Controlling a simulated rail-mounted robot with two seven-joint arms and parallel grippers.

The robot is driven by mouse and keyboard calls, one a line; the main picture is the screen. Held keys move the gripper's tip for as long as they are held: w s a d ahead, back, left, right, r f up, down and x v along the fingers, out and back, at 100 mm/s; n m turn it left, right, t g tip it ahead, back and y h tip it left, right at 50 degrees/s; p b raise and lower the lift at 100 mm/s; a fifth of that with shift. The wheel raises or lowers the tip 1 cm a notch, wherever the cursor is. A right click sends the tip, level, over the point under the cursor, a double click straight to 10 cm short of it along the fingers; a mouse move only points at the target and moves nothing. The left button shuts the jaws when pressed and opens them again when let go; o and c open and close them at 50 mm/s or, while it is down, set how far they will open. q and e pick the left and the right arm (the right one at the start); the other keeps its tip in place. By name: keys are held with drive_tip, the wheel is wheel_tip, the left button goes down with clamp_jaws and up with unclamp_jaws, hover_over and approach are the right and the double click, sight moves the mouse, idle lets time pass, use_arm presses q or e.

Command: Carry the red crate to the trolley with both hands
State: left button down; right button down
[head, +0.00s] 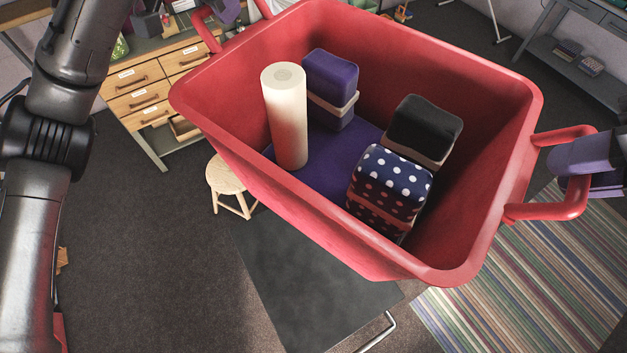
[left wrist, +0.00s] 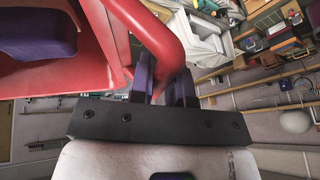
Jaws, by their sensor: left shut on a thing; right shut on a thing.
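The red crate (head: 330,222) is held up in the air between my two grippers. It also shows in the left wrist view (left wrist: 60,78). My left gripper (head: 226,10) is shut on the crate's left handle (head: 204,30); its purple fingers (left wrist: 162,88) clasp the red bar in the left wrist view. My right gripper (head: 582,165) is shut on the right handle (head: 545,210). Inside stand a cream roll (head: 285,120), a purple block (head: 330,80), a black block (head: 424,125) and a dotted block (head: 390,182). A dark flat top with a metal bar, apparently the trolley (head: 310,290), lies below the crate, partly hidden by it.
A wooden stool (head: 228,180) stands left of the dark top. A wooden drawer unit (head: 140,90) is at the back left. A striped rug (head: 540,275) lies at the right, and a grey desk (head: 585,70) stands at the back right.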

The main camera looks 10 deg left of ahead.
use_arm(q)
drive_tip(key=shift+r, duration=0.1)
use_arm(e)
drive_tip(key=shift+a, duration=0.1)
use_arm(q)
drive_tip(key=shift+s, duration=0.1)
use_arm(e)
drive_tip(key=shift+f, duration=0.1)
